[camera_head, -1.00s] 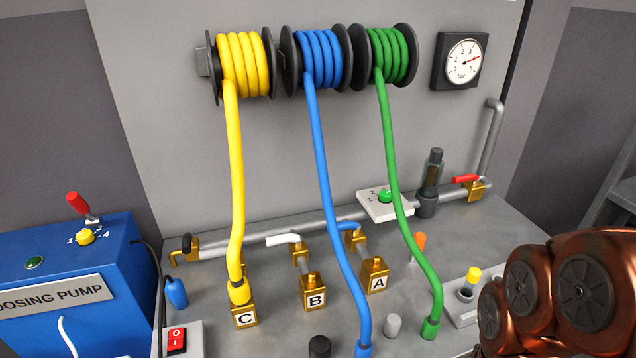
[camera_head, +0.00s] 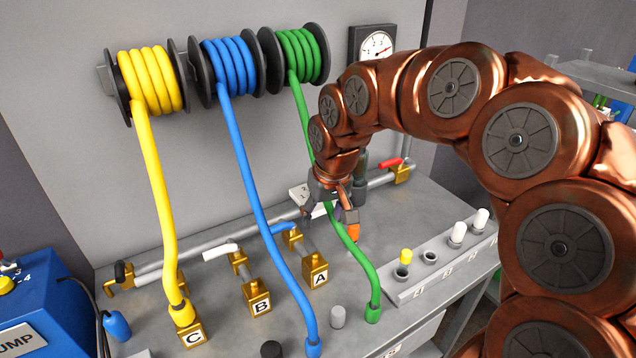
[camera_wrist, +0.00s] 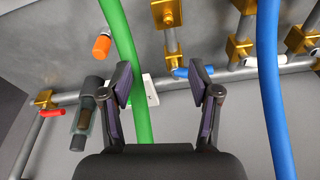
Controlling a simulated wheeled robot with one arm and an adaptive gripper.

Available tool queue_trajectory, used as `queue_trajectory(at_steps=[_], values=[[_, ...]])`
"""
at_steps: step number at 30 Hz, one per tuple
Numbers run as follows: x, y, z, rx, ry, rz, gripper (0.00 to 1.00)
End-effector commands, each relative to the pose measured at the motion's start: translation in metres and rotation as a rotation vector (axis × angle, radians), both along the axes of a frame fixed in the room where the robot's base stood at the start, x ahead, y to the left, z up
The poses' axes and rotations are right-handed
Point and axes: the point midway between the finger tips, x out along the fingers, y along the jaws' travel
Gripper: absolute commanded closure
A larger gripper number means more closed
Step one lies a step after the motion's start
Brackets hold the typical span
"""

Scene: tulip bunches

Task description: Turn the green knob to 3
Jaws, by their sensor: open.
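My gripper (camera_head: 332,207) is open and empty, reaching over the bench near the white numbered plate (camera_head: 300,194). The green knob sat on that plate in the earlier head view; now my gripper hides it there. In the wrist view a bit of the white plate (camera_wrist: 150,88) shows beyond the two fingers (camera_wrist: 161,86), and the knob cannot be made out. The green hose (camera_wrist: 140,105) crosses the gap between the fingers in that view, in front of the plate. Whether the hose touches a finger cannot be told.
The green hose (camera_head: 352,248) and blue hose (camera_head: 262,210) hang down to the bench. An orange cap (camera_wrist: 102,44) and a dark cylinder fitting (camera_wrist: 88,118) stand near the gripper. A red-handled valve (camera_head: 400,170) is to the right.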

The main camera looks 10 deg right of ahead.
Motion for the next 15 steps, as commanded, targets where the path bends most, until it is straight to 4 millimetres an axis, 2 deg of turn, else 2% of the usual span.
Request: queue_trajectory(at_steps=[1, 3, 9, 15], values=[[0.021, 0.001, 0.002, 0.007, -0.016, -0.008, 0.38], [0.049, 0.001, 0.002, 0.012, -0.042, -0.023, 0.38], [0.123, -0.01, -0.004, 0.014, -0.115, -0.087, 0.38], [0.173, -0.028, -0.016, -0.003, -0.166, -0.149, 0.38]])
